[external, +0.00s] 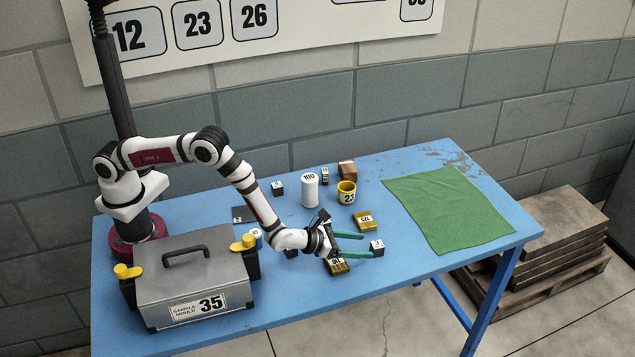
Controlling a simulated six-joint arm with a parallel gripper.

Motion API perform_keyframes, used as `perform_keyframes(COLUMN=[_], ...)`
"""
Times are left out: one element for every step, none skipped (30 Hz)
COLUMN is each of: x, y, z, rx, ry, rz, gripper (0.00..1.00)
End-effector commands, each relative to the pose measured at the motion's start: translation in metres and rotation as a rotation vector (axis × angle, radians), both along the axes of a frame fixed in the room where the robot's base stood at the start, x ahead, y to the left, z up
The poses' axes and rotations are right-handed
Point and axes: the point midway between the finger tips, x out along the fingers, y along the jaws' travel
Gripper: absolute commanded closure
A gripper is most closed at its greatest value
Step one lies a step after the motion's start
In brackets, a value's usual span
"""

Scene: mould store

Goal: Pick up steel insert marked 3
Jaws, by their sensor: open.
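Several small dark steel cubes with white label faces lie on the blue table; their marks are too small to read surely, so I cannot tell which is marked 3. Another cube (278,188) lies further back, left of the white cylinder marked 100.
A brass block (337,267) lies under the lower finger; another (364,221) lies behind the upper one. A grey mould box (195,280) is front left; a green cloth (447,210) lies right.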

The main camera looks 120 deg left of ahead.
Motion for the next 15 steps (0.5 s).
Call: perform_keyframes(x=[0.006, 0.011, 0.017, 0.022, 0.026, 0.031, 0.034, 0.036, 0.038, 0.039, 0.039, 0.039, 0.039, 0.039, 0.039], y=[0.006, 0.011, 0.016, 0.020, 0.024, 0.027, 0.030, 0.031, 0.033, 0.034, 0.034, 0.034, 0.034, 0.034, 0.034], z=[-0.003, -0.006, -0.010, -0.012, -0.014, -0.017, -0.018, -0.019, -0.020, -0.021, -0.020, -0.020, -0.020, -0.020, -0.020], rx=[0.001, 0.001, 0.000, 0.001, 0.000, 0.001, 0.000, 0.001, 0.001, 0.001, 0.001, 0.001, 0.001, 0.002, 0.001], ry=[-0.002, -0.002, -0.001, -0.002, -0.002, -0.001, -0.002, 0.000, -0.001, -0.001, -0.001, -0.001, -0.001, 0.000, -0.001], rz=[0.002, 0.004, 0.003, 0.002, 0.003, 0.002, 0.003, 0.002, 0.001, 0.001, 0.001, 0.001, 0.001, 0.001, 0.001], gripper=[0.25, 0.25, 0.25, 0.25, 0.25, 0.25, 0.25, 0.25, 0.25, 0.25, 0.25, 0.25, 0.25, 0.25, 0.25])
